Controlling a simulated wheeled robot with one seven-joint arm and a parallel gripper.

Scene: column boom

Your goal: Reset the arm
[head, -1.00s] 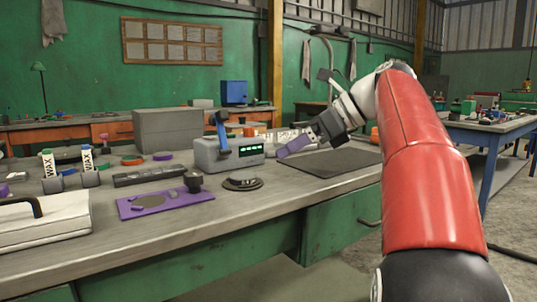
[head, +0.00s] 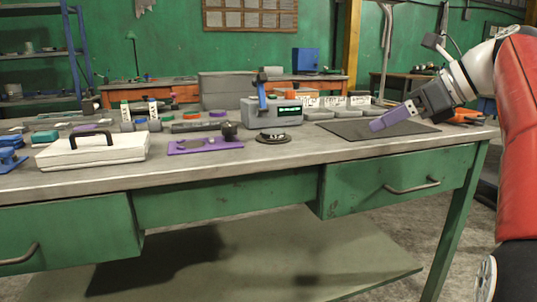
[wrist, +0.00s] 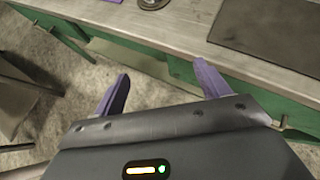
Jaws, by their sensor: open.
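My gripper (head: 378,126) shows at the right in the head view, in front of the dark mat as seen from there. Its purple fingers point left and down. In the wrist view my gripper (wrist: 163,80) has its two purple fingers spread apart with nothing between them. Below them are the bench's front edge and the floor. My red arm reaches in from the right edge of the head view.
The workbench (head: 300,150) carries a dark mat (head: 345,130), a grey device (head: 272,112) with a green display, a purple plate (head: 205,145), a black disc (head: 273,137) and a white case (head: 93,151). Green drawers (head: 395,183) with handles front the bench. Floor is clear at lower right.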

